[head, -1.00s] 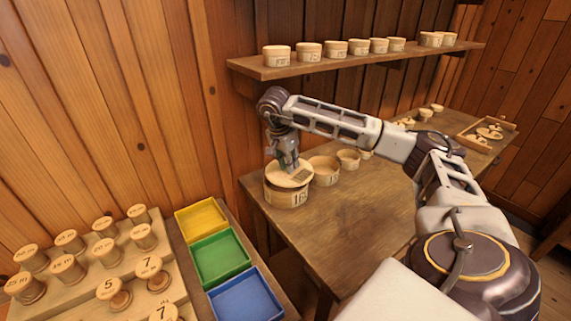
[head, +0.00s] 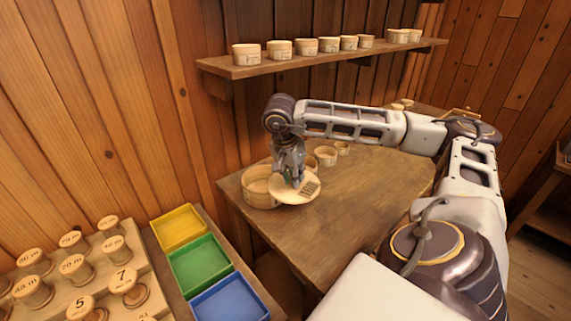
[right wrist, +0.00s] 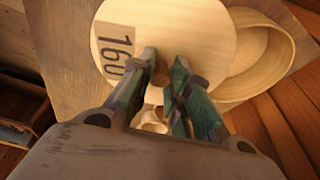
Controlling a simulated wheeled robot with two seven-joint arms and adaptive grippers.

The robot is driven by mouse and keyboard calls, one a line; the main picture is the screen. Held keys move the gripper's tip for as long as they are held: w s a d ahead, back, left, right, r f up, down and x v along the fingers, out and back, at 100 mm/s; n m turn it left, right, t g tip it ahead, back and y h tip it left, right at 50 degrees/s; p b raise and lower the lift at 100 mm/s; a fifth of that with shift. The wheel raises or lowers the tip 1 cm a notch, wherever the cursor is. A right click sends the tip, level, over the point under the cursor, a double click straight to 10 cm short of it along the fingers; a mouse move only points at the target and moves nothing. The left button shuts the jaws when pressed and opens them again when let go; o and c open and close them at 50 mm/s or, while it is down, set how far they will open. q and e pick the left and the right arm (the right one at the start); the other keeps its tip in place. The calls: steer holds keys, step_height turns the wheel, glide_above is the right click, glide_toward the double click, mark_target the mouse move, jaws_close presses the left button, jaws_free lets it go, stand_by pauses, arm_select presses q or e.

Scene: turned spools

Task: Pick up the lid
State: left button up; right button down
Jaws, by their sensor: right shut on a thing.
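The lid (head: 296,197) is a round pale wooden disc with a dark printed label. In the right wrist view the lid (right wrist: 200,25) shows the number 160 and a small round knob between my fingers. My right gripper (head: 292,181) is shut on the lid by that knob and holds it beside the large round box (head: 258,192), partly overlapping it in the head view. The box is open at the top; it also shows in the right wrist view (right wrist: 262,80). My left gripper is not in view.
Smaller open round boxes (head: 326,155) stand behind on the wooden table (head: 350,215). A wall shelf (head: 300,63) carries several lidded boxes. Yellow, green (head: 199,266) and blue trays and numbered spools (head: 128,287) are at the lower left. The table's front right is clear.

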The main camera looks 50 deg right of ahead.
mark_target(308, 189)
steer(key=shift+s+d, duration=0.1)
steer(key=shift+s, duration=1.75)
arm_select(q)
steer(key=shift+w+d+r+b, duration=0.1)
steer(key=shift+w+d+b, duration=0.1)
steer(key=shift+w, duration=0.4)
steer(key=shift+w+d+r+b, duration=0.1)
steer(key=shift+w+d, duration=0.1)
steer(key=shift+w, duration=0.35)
arm_select(e)
steer(key=shift+s, duration=0.6)
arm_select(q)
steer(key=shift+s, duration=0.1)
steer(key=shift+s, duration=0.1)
arm_select(e)
steer(key=shift+r, duration=0.15)
arm_select(q)
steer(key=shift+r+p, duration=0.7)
steer(key=shift+p, duration=0.1)
arm_select(e)
steer(key=shift+r, duration=1.4)
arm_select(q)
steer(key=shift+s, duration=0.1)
arm_select(e)
steer(key=shift+s, duration=0.1)
